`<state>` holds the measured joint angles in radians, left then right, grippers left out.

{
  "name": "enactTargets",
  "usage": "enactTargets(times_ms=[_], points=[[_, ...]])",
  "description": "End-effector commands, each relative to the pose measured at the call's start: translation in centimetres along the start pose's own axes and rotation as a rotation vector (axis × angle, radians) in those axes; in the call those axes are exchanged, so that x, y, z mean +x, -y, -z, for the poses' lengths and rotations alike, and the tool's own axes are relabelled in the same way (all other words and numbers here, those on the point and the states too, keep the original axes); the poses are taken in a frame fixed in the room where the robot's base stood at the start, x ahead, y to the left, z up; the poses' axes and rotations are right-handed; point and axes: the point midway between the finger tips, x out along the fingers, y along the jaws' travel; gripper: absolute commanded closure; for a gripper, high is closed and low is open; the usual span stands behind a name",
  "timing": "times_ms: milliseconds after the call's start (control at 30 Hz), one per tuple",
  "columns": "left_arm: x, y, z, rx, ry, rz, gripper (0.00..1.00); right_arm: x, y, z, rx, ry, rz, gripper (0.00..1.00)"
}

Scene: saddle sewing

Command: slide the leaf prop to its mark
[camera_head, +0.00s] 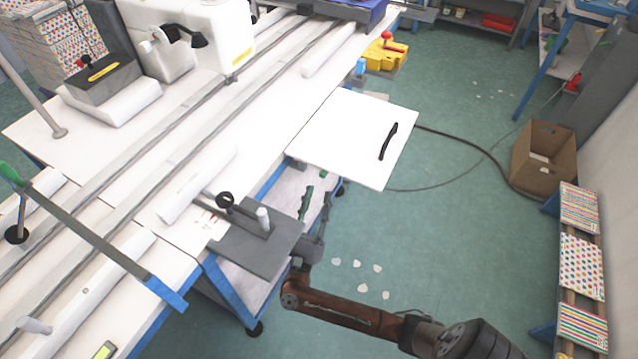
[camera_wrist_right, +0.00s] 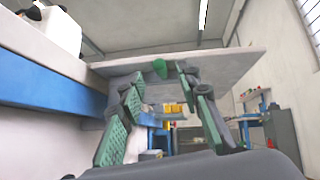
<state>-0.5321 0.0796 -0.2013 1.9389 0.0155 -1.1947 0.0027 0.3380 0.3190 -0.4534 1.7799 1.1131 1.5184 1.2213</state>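The white table leaf (camera_head: 345,130) with a black handle (camera_head: 388,142) extends from the right edge of the long table. My right gripper (camera_head: 316,202) is at the leaf's near side, low by the table edge, with its green-padded fingers apart. In the right wrist view the open fingers (camera_wrist_right: 160,88) point beneath a pale panel (camera_wrist_right: 225,64). A small green rounded piece (camera_wrist_right: 160,68) shows at the panel's underside between the fingertips; I cannot tell if it belongs to the leaf prop. Nothing is visibly gripped. I cannot make out the prop's mark. My left gripper is out of view.
A grey plate (camera_head: 245,252) with a black ring and white post juts from the table close to my right gripper. A blue rail (camera_wrist_right: 50,84) runs along the left in the wrist view. A cardboard box (camera_head: 543,160) and a cable lie on the floor to the right.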

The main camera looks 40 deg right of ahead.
Motion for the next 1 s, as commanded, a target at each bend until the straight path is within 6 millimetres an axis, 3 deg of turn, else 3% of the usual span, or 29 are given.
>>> enactTargets(times_ms=[100, 300, 633, 1000], points=[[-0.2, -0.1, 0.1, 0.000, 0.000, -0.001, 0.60, 2.0, 0.0, -0.1, 0.000, 0.004, 0.000, 0.69], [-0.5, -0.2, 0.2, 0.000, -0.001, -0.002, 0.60, 3.9, 0.0, 0.0, -0.004, 0.002, -0.001, 0.69], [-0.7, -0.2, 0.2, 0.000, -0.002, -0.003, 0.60, 4.3, -0.1, 0.0, -0.004, 0.001, -0.002, 0.69], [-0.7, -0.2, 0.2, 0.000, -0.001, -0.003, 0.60, 4.3, -0.1, 0.1, -0.005, 0.001, -0.002, 0.93]])
